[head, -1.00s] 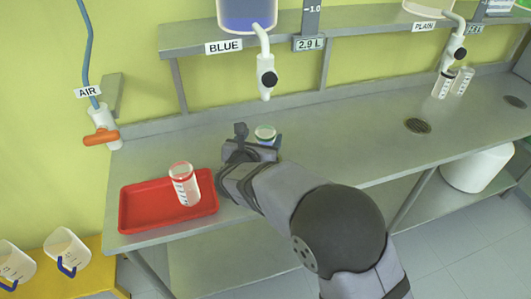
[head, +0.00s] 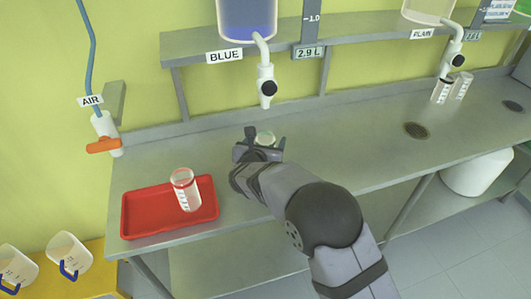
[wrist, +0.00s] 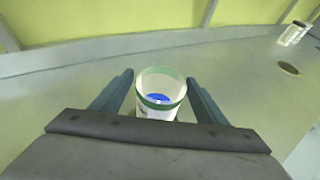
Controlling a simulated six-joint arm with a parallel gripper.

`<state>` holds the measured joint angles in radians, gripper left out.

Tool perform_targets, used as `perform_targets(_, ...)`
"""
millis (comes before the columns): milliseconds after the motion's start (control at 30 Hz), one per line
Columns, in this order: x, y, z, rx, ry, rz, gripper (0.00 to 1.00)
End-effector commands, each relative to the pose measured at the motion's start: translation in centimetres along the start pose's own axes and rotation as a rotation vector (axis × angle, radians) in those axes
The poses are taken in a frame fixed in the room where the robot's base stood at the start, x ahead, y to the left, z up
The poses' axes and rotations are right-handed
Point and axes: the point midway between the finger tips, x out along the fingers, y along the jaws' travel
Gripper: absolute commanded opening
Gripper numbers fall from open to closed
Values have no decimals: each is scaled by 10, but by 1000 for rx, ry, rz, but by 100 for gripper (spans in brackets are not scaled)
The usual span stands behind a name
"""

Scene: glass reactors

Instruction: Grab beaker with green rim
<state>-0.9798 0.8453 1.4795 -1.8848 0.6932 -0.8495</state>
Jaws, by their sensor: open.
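The beaker with the green rim (wrist: 160,88) stands on the metal bench, and blue shows inside it in the wrist view. In the head view its rim (head: 265,138) shows just beyond my gripper (head: 259,147), which hides its lower part. My gripper is open. In the wrist view the two fingers of my gripper (wrist: 160,95) stand on either side of the beaker, with a visible gap at each side.
A red tray (head: 140,217) at the left holds a red-rimmed beaker (head: 186,190). The BLUE tank's tap (head: 267,88) hangs above and behind my gripper. Two beakers (head: 442,90) stand under the PLAIN tap. The bench (head: 345,135) between is clear, apart from drains.

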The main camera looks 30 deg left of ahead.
Motion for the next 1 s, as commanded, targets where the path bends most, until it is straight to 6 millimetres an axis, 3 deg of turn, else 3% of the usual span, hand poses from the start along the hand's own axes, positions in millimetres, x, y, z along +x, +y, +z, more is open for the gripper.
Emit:
perform_targets(200, 18, 0, 1, 0, 0, -1, 67)
perform_targets(467, 20, 0, 0, 1, 0, 0, 67)
perform_targets(533, 20, 0, 0, 1, 0, 0, 58)
perform_targets(700, 20, 0, 0, 1, 0, 0, 17)
perform_targets(767, 20, 0, 2, 1, -2, 0, 11)
perform_targets(1000, 19, 0, 3, 2, -3, 0, 11)
